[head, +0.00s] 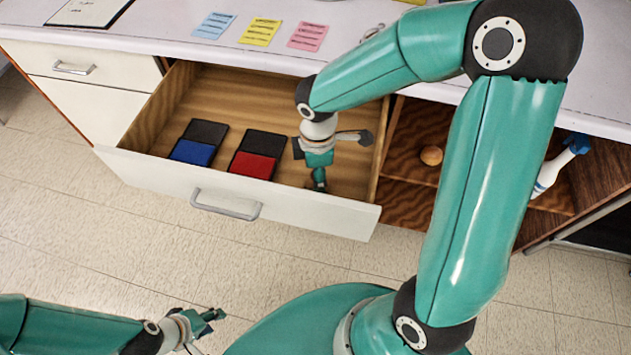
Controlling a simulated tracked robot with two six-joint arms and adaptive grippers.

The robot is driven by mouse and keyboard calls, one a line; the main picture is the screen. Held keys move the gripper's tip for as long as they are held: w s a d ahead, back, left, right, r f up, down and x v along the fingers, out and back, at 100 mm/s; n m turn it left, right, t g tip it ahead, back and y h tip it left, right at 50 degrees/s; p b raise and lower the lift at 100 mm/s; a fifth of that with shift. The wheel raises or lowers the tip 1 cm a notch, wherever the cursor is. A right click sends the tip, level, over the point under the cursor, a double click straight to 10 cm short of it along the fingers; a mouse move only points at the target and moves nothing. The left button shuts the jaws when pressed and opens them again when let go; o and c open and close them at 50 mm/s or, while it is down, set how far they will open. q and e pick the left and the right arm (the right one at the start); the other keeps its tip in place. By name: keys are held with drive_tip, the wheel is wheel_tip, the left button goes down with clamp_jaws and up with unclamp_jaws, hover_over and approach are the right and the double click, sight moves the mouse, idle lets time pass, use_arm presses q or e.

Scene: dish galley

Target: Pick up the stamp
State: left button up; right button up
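I cannot make out a stamp for certain. My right gripper (336,160) is inside the open drawer (285,206), toward its right end. Its fingers are spread apart, and I see nothing between them. In the drawer, a blue ink pad (193,151) and a red ink pad (253,164), each with a black lid, lie to its left. A dark flat piece (298,148) lies beside the gripper, partly hidden by it. My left gripper (207,328) is at the lower left, over the floor, away from the drawer. Its fingers look apart and empty.
Blue, yellow and pink notes (260,31) lie on the white counter (160,25). Right of the drawer, an open compartment holds a round brown object (431,155) and a blue-and-white bottle (556,167). My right arm covers part of the counter and compartment. The floor (110,230) is clear.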

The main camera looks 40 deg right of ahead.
drive_tip(key=shift+f, duration=0.15)
clamp_jaws()
idle(0.4)
wheel_tip(320, 180, up, 20)
drive_tip(key=p, duration=0.2)
drive_tip(key=shift+p, duration=0.35)
